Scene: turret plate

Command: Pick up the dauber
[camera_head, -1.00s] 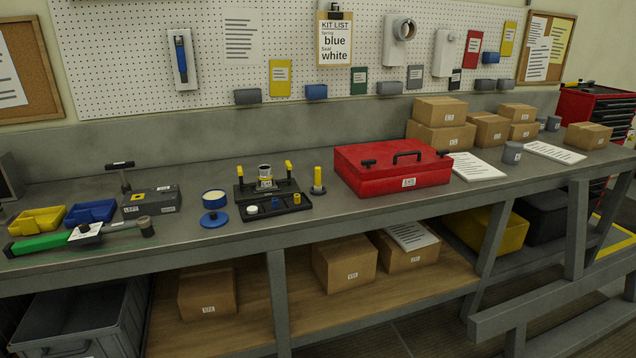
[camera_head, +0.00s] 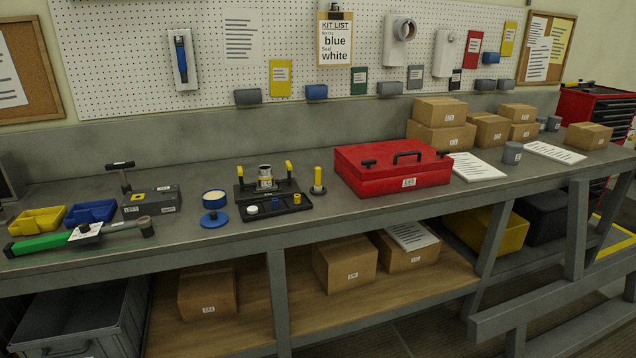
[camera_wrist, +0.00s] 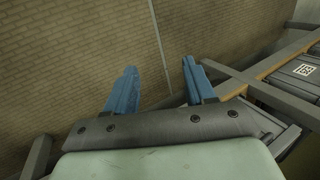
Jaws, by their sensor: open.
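An upright yellow-handled piece (camera_head: 318,179) with a dark round base stands on the bench, left of the red toolbox; it may be the dauber, but I cannot tell for sure. A blue disc with a knob (camera_head: 214,218) lies in front of a round blue-and-cream tin (camera_head: 214,199), farther left. My gripper (camera_wrist: 159,68) shows only in the wrist view. Its two blue fingers are apart with nothing between them, over brown brick-patterned floor, away from the bench-top things.
A black fixture (camera_head: 252,191) with yellow-tipped posts and a small-parts tray (camera_head: 282,211) stand between the tin and the yellow-handled piece. The red toolbox (camera_head: 385,176) is to the right. A green-handled tool (camera_head: 40,243) lies at the left front. The bench front is mostly clear.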

